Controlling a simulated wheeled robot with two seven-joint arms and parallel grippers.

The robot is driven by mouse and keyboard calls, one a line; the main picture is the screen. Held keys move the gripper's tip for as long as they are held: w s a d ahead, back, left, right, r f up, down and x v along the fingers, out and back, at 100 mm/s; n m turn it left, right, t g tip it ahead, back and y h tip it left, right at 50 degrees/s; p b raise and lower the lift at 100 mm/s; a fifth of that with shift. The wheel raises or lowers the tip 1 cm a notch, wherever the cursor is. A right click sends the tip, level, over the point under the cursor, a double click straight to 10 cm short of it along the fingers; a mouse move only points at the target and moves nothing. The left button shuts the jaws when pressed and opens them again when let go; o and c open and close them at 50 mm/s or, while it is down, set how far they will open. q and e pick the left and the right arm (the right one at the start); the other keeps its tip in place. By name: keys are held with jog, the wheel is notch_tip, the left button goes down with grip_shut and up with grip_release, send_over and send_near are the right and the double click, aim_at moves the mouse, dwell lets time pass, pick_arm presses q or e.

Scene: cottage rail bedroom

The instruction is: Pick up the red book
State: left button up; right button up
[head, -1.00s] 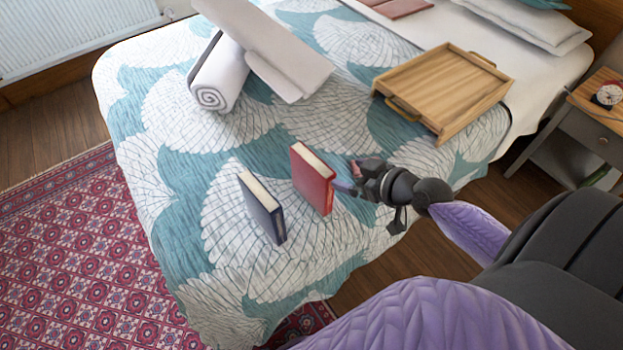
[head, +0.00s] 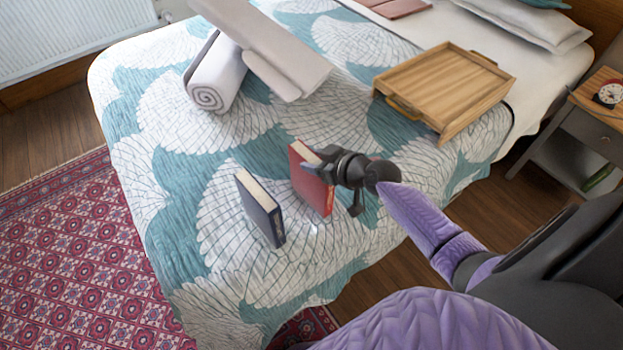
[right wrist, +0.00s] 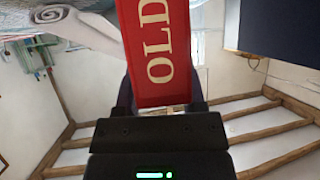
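The red book (head: 308,187) stands upright on the patterned bedspread (head: 205,285). My right gripper (head: 325,166) is at its upper right edge, with the fingers over the top part of the book. In the right wrist view the red book (right wrist: 162,50) shows its red spine with the letters OLD, close in front of the gripper (right wrist: 162,108). Dark finger parts show on both sides of it. I cannot tell whether they press on it. My left gripper is not in view.
A dark blue book (head: 260,212) stands upright just left of the red one. A wooden tray (head: 445,88) lies farther back, and a rolled white towel (head: 215,80) lies at the upper left. A nightstand (head: 590,125) stands at the right.

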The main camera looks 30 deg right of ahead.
grip_shut()
dwell(1.0)
